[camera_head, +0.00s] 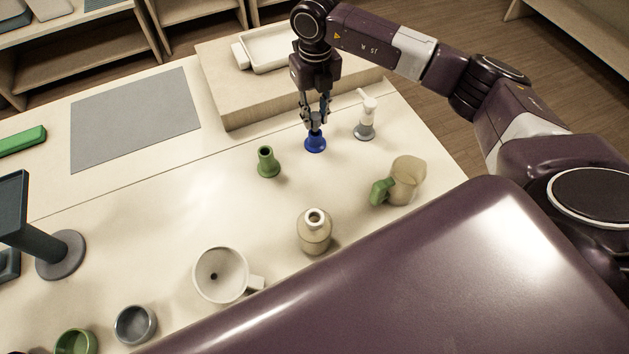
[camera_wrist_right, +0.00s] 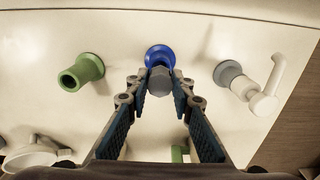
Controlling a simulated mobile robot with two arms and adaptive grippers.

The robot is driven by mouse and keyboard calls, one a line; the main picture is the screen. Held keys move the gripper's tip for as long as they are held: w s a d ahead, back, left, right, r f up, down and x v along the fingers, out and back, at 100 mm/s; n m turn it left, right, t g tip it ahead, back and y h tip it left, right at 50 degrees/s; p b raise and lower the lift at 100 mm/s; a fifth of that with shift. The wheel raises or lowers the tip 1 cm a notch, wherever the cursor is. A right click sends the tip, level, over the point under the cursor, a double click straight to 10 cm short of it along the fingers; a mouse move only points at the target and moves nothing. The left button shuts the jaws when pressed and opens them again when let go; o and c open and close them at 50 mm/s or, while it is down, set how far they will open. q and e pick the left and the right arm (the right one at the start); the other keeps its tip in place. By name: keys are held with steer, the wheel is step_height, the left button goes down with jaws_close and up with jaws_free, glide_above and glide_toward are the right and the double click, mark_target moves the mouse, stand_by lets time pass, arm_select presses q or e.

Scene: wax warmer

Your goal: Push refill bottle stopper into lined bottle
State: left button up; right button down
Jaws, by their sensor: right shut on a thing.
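My right gripper (camera_head: 316,122) is over the table, pointing down, shut on a blue flared piece (camera_head: 315,144) with a grey faceted top, which looks like the stopper. The blue piece's wide foot is at the table surface; I cannot tell whether it touches. In the right wrist view, the fingers (camera_wrist_right: 160,100) flank the grey top, and the blue foot (camera_wrist_right: 160,52) shows beyond it. The beige bottle (camera_head: 314,238) stands upright, apart from the gripper, nearer the front; its pale ringed mouth is open. My left gripper is out of view.
A green flared piece (camera_head: 266,162) stands left of the gripper, a white pump (camera_head: 366,112) right of it. A jug with green handle (camera_head: 405,180) stands beside the bottle. A white funnel cup (camera_head: 222,274) is at front left. A raised board (camera_head: 225,92) lies behind.

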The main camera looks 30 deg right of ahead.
steer(key=shift+r, duration=0.1)
steer(key=shift+r+p, duration=1.75)
steer(key=shift+r, duration=1.4)
